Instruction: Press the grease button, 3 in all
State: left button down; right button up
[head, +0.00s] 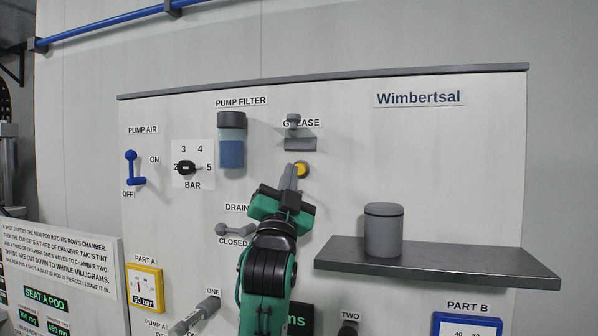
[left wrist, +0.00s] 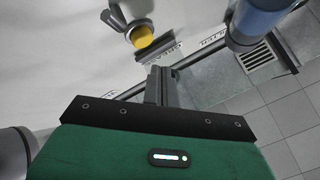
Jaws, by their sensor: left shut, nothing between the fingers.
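My right gripper is not in view.
The blue pump filter (head: 232,142) hangs up and left of the button. The BAR dial (head: 187,168), blue pump air lever (head: 132,167) and grey drain lever (head: 234,230) are left. A dark shelf (head: 470,261) with a grey canister (head: 383,230) juts out at right.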

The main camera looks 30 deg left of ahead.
aim_at(298, 164)
pick_arm(q)
jog(key=shift+w+a, duration=0.25)
jog(key=shift+w, duration=0.6)
jog(key=shift+w, duration=0.1)
dwell(1.4)
jog(key=shift+w+a, duration=0.1)
jog(key=shift+w, duration=0.25)
jog(key=shift+w+a, duration=0.1)
jog(key=shift+w, duration=0.35)
dwell(0.7)
jog(key=shift+s, duration=0.1)
jog(key=shift+s+d+f, duration=0.1)
jog(key=shift+s+d, duration=0.1)
jog(key=shift+s, duration=0.55)
jog(key=shift+s+d, duration=0.2)
jog(key=shift+s, duration=0.6)
jog(key=shift+s+d, duration=0.2)
jog(key=shift+s, duration=0.65)
jog(key=shift+s+d, duration=0.2)
jog(key=shift+s, duration=0.6)
dwell(0.8)
